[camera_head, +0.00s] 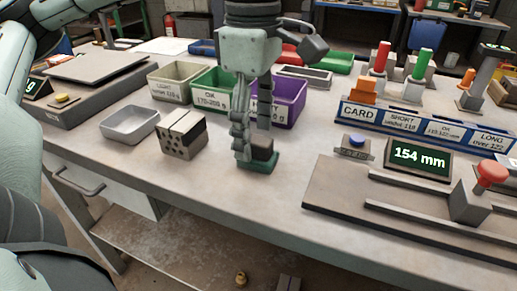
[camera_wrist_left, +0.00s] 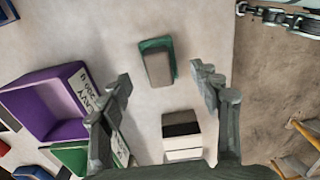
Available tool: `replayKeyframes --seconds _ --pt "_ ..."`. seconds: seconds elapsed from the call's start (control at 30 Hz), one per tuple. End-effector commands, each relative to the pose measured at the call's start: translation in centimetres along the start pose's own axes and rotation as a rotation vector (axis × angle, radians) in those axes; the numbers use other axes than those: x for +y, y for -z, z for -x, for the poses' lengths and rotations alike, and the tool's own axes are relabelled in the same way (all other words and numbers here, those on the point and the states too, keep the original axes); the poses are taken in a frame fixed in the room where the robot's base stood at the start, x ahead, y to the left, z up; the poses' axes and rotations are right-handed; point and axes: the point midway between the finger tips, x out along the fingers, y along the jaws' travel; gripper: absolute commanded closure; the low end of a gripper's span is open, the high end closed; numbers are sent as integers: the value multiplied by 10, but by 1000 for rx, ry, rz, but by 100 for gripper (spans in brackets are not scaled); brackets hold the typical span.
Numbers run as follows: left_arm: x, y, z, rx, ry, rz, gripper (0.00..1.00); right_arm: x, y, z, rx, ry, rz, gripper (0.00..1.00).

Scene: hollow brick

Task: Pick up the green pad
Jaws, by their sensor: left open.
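The green pad (camera_head: 258,166) lies flat on the table near its front edge, with a dark brown-grey block (camera_head: 262,148) on top. In the left wrist view the green pad (camera_wrist_left: 145,45) shows as a rim around the block (camera_wrist_left: 158,68). My left gripper (camera_head: 252,140) is open and points down, close over the pad in the head view. In the left wrist view the left gripper (camera_wrist_left: 163,80) is empty, and the pad lies beyond the gap between its fingertips. A grey linked part at that view's top right may be my right gripper; its state is unclear.
A hollow brick (camera_head: 181,134) with dark holes and a grey tray (camera_head: 130,124) stand to the left. A purple bin (camera_head: 290,103) and green bin (camera_head: 212,88) stand behind. A gauge with a 154 mm display (camera_head: 419,157) is at the right. Table around the pad is clear.

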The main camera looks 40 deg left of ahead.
Motion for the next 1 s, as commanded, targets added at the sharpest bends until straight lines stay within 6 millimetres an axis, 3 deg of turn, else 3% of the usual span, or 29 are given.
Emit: replayKeyframes --seconds 0.2,0.47,0.9,1.0 --pt "-1 0 -26 -2 1 1 37 -1 -1 -3 -2 3 0 60" --pt "-1 0 -28 -2 0 1 37 -1 -1 -4 -2 3 0 60" --pt "-1 0 -28 -2 0 1 90 -1 -1 -4 -2 3 0 60" --pt "-1 0 -28 -2 0 1 90 -1 -1 -4 -2 3 0 60"
